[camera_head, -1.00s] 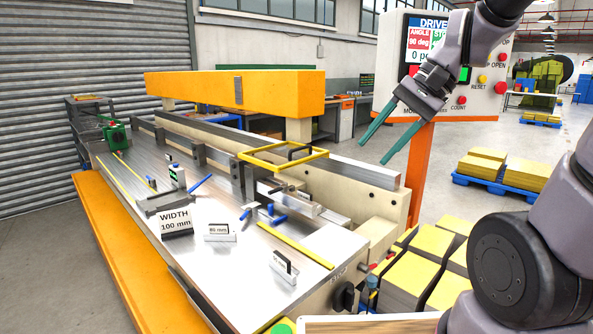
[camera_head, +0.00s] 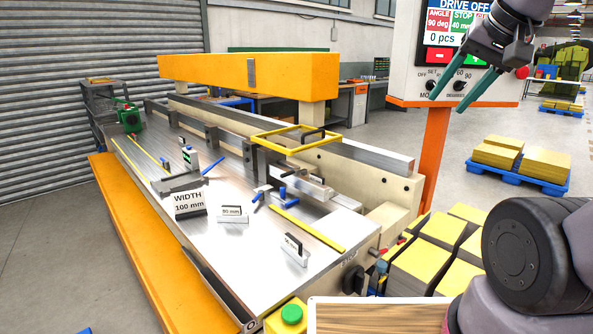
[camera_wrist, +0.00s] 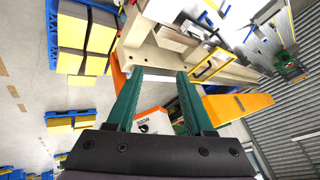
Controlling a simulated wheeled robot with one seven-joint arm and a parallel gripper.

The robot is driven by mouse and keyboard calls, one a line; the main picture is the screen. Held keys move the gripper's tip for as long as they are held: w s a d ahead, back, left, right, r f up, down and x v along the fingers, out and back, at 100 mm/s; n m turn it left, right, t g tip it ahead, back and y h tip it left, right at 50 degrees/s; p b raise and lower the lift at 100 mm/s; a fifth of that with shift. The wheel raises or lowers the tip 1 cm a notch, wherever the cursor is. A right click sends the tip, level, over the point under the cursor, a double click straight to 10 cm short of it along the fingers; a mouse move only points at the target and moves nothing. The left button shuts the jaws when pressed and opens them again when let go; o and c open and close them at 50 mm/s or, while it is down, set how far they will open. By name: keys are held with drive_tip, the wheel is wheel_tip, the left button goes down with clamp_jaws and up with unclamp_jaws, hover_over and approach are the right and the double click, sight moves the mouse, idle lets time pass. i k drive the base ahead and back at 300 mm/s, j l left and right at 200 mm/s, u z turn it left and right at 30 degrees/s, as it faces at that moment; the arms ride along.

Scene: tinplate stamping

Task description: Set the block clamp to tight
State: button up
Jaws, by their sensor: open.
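The machine table (camera_head: 225,265) carries several blue-handled levers. One blue lever (camera_head: 212,167) slants up beside the upright stop block (camera_head: 190,158) behind the WIDTH 100 mm sign (camera_head: 190,204). Two more blue handles, one of them (camera_head: 261,194), sit by the metal block at the near end of the rail. No label shows which is the block clamp, and its setting cannot be read. My gripper (camera_head: 447,104) is open and empty, with green fingers pointing down in front of the control panel, well right of the levers. The wrist view shows the fingers (camera_wrist: 158,78) apart with nothing between them.
The control panel (camera_head: 455,88) stands on an orange post (camera_head: 432,155). A yellow frame (camera_head: 297,140) juts above the rail, and a yellow beam (camera_head: 250,77) spans behind. Small gauges, one marked 80 mm (camera_head: 232,214), stand on the table. Yellow stacks (camera_head: 430,255) lie at right.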

sight(295, 172)
drive_tip(key=k+j+u, duration=0.1)
drive_tip(key=j+u, duration=0.15)
drive_tip(key=u, duration=0.15)
drive_tip(key=k+j+u, duration=0.1)
drive_tip(key=j+u, duration=0.2)
drive_tip(key=u, duration=0.15)
